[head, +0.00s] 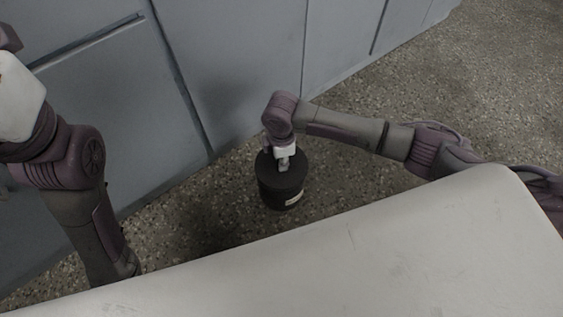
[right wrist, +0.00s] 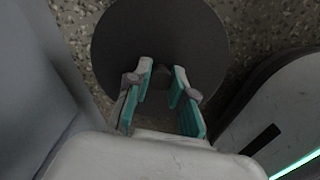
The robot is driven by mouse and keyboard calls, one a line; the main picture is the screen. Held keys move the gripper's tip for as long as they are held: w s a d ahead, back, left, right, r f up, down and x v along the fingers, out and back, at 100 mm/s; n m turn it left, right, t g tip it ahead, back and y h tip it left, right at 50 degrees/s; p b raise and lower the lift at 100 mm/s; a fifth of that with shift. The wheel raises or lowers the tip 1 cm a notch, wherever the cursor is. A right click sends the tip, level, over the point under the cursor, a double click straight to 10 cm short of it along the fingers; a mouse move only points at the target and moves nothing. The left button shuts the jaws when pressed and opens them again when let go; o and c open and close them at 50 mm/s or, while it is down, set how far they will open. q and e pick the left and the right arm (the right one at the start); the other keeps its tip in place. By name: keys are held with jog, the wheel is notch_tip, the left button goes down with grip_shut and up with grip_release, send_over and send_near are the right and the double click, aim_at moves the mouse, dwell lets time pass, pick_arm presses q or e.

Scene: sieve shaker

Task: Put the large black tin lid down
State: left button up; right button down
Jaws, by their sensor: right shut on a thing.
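The large black tin lid (right wrist: 205,40) is a dark round disc that fills the upper middle of the right wrist view. My right gripper (right wrist: 162,78) is over its middle, with teal-padded fingers closed on a small dark part at the centre, mostly hidden between them. In the head view the lid (head: 267,168) is at the top of a black cylindrical tin (head: 276,197) with a pale label, upright on the floor. My right gripper (head: 284,164) points down onto it from above. I cannot tell whether any gap separates lid and tin. My left gripper's fingers are not visible.
Grey-blue cabinet fronts (head: 245,75) stand behind and to the left of the tin. The speckled floor (head: 430,80) is clear to the right, beyond my right arm.

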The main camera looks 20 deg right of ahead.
dwell(0.3)
jog(key=shift+f, duration=0.55)
jog(key=c, duration=1)
grip_release()
